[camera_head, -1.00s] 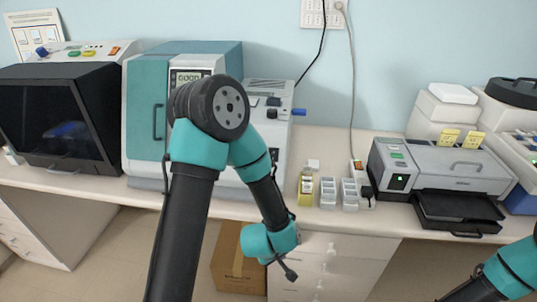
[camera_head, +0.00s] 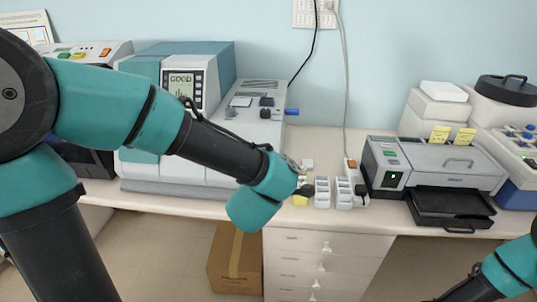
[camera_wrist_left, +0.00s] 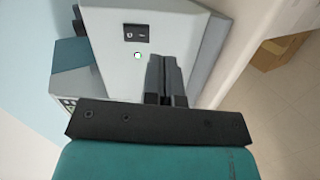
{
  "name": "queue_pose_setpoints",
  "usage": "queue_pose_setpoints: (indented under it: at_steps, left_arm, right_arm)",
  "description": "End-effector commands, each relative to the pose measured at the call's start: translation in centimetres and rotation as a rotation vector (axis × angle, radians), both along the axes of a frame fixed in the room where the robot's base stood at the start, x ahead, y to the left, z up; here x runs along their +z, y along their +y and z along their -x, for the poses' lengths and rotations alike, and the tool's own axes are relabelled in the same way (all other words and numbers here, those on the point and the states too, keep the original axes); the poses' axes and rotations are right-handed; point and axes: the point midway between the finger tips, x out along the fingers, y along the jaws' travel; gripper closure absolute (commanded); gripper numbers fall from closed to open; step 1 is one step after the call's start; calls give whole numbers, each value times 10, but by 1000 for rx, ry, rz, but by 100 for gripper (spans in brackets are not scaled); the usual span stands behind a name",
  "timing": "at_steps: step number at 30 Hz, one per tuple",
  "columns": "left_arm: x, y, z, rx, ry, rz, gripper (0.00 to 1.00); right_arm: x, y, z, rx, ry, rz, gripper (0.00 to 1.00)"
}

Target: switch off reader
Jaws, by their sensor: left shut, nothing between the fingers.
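The teal and grey machine (camera_head: 212,62), which I take as the reader, stands at the back left of the bench with its small screen (camera_head: 181,79) lit. In the left wrist view a pale panel of a machine (camera_wrist_left: 190,35) shows a black rocker switch (camera_wrist_left: 136,33) and a small lit lamp (camera_wrist_left: 138,56) near it. My left gripper (camera_wrist_left: 166,66) is shut and empty, in front of this panel, to the right of the switch in the picture. I cannot tell whether it touches the panel. Its fingers are not clear in the head view. My right gripper is out of view.
Small white racks (camera_head: 322,192) and a power strip (camera_head: 352,176) sit to the right of the machine. A grey printer-like device (camera_head: 450,165) stands further right. A cardboard box (camera_head: 235,262) is on the floor below. A dark-fronted cabinet is mostly behind my left arm.

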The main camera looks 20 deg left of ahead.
Motion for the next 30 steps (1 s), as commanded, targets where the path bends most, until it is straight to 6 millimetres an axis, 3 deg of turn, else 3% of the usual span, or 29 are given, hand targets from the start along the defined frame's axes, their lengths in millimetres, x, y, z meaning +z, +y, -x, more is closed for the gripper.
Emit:
queue_pose_setpoints:
  at_steps: [3,9,23,30]
  left_arm:
    - [26,12,10,66,-51,20,100]
    - [45,24,21,127,-88,36,100]
    - [46,25,20,134,-91,38,100]
    - [38,31,3,134,-87,36,100]
  right_arm:
    - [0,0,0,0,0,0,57]
    - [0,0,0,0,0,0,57]
    - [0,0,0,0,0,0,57]
    - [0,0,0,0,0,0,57]
